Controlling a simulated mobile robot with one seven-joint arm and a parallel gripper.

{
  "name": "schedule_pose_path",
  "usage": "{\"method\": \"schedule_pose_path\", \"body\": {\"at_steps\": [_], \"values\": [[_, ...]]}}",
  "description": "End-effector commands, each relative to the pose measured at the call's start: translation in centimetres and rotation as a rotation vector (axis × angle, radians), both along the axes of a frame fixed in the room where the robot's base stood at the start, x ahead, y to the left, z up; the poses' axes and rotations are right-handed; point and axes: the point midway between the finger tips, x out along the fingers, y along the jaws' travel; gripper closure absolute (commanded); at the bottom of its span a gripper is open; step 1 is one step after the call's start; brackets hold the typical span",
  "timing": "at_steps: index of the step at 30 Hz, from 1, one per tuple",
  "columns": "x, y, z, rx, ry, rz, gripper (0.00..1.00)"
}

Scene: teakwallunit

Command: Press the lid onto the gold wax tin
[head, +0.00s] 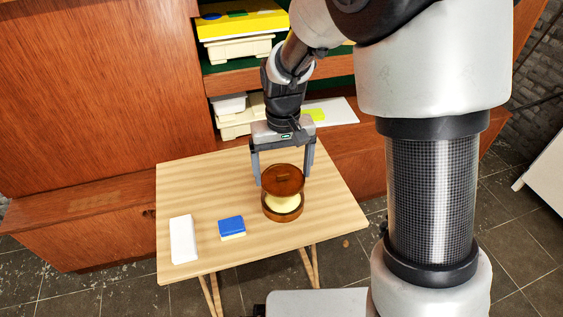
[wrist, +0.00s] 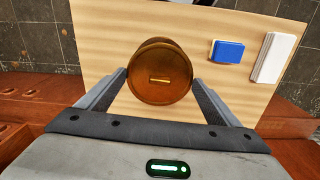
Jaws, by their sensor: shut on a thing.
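The round brown-gold lid (head: 283,178) is between the two fingers of my gripper (head: 283,181), which is shut on its sides. The lid has a small bright slot mark on top, clear in the wrist view (wrist: 160,90). The gold wax tin (head: 283,215) stands upright on the table below it, with pale yellow wax showing between lid and tin at the front. The lid is apart from the tin's front rim; the far side is hidden. In the wrist view the lid covers most of the tin.
A light wooden folding table (head: 210,180) carries everything. A blue-and-cream block (head: 231,226) and a white block (head: 183,239) lie left of the tin. A wooden wall unit (head: 90,90) with shelves stands behind. The table's left rear is clear.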

Motion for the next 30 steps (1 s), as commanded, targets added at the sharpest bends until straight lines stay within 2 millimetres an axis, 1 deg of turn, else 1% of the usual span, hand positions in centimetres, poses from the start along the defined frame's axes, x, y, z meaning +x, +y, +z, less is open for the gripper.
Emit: {"method": "schedule_pose_path", "body": {"at_steps": [5,15,21,25,30], "values": [[0.0,0.0,-1.0,0.0,0.0,0.0,0.35],[0.0,0.0,-4.2,0.0,0.001,-0.001,0.35],[0.1,0.0,-5.8,0.0,0.0,0.0,0.35],[0.0,0.0,-6.2,0.0,0.0,0.0,0.35],[0.0,0.0,-6.3,0.0,0.0,0.0,0.35]]}}
